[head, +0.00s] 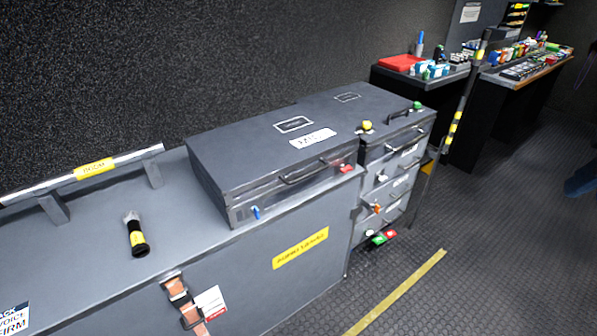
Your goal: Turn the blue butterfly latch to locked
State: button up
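A small blue latch (256,212) sits low on the front face of a grey flat case (240,160), near its left front corner. It looks roughly upright, but it is too small to tell its exact turn or whether it is locked. A red latch (346,169) is near the right end of the same face, with a dark handle (303,172) between them. The case lid looks shut. My gripper is not in view.
The case rests on a long grey bench (85,260). A black and yellow cylinder (138,238) and a rail (92,170) are to its left. A drawer unit (395,165) with coloured knobs stands to the right. A striped pole (455,120) rises beyond.

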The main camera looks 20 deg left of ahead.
aim_at(255, 209)
jog(key=z, duration=1.05)
jog(key=i, duration=0.1)
jog(key=u, duration=2.65)
jog(key=k, duration=0.9)
jog(key=u, duration=0.2)
jog(key=i, duration=0.9)
jog(key=z, duration=0.1)
